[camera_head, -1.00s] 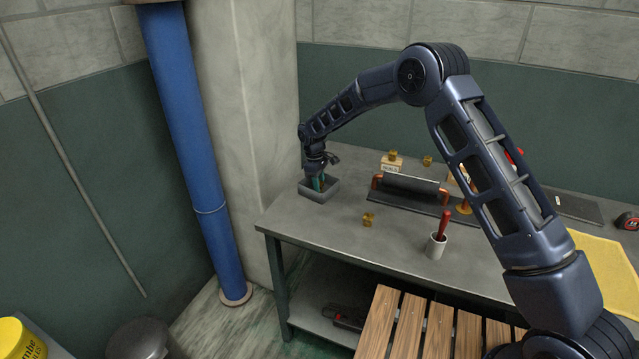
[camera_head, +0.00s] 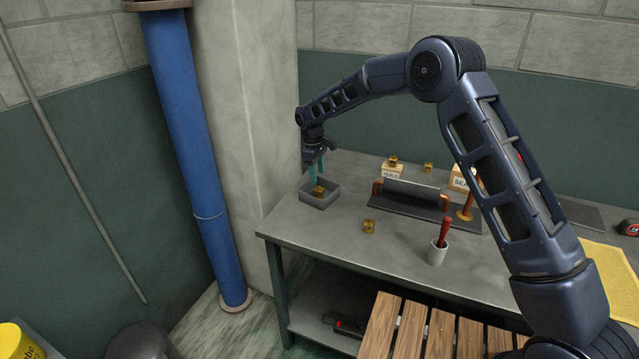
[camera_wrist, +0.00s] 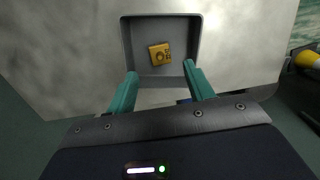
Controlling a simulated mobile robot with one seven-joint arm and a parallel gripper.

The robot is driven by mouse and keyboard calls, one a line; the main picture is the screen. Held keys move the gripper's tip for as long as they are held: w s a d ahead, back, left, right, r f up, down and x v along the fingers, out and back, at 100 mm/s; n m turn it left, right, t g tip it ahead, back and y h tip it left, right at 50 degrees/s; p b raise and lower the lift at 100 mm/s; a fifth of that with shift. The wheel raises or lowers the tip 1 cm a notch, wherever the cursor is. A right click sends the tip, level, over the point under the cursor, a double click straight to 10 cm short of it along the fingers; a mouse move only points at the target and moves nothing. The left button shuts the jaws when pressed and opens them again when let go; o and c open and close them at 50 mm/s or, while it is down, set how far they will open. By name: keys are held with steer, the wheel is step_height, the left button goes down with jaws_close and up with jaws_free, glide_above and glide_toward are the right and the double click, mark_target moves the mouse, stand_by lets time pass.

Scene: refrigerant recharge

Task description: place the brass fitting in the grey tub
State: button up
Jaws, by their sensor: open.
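The grey tub (camera_head: 321,199) stands at the left end of the workbench. A brass fitting (camera_head: 318,190) lies inside it; the wrist view shows the fitting (camera_wrist: 160,54) on the tub's floor, apart from the walls. My gripper (camera_head: 314,178) is above the tub. In the wrist view its two green fingers (camera_wrist: 160,82) are wide apart with nothing between them, at the tub's near rim (camera_wrist: 160,88). Other brass fittings are on the bench: one (camera_head: 369,226) lies in front, one (camera_head: 392,160) sits on a small labelled block, and one (camera_head: 428,167) is at the back.
A dark tray with a raised bar and orange ends (camera_head: 410,190) is mid-bench. A yellow cloth (camera_head: 612,270) lies at right. A blue pipe (camera_head: 190,150) and a pale column (camera_head: 245,120) rise at left.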

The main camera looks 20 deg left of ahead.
steer(key=shift+a+r, duration=0.2)
steer(key=shift+r, duration=2)
steer(key=w+d+r+m, duration=0.2)
steer(key=d+r, duration=0.4)
steer(key=d, duration=0.4)
steer(key=w+d+r+m+t+y, duration=0.1)
steer(key=d+r+m, duration=0.1)
steer(key=d+r, duration=0.6)
steer(key=w+d+r+m, duration=0.2)
steer(key=d+r, duration=0.3)
steer(key=d, duration=0.6)
steer(key=s+d+r+m+t, duration=0.1)
steer(key=s+d+r+m, duration=0.15)
steer(key=d, duration=0.65)
steer(key=s+d+r+m, duration=0.2)
steer(key=s+d+r, duration=0.2)
steer(key=d, duration=0.6)
steer(key=s+d+f+m+t, duration=0.1)
steer(key=s+d+f+m, duration=0.1)
steer(key=s+d, duration=0.8)
steer(key=s+d+f+m+t, duration=0.1)
steer(key=s+d+m, duration=0.4)
steer(key=s+d, duration=0.5)
steer(key=s+f, duration=0.1)
steer(key=s, duration=0.1)
steer(key=shift+s+d+f+t, duration=0.2)
steer(key=shift+s+f+t, duration=0.1)
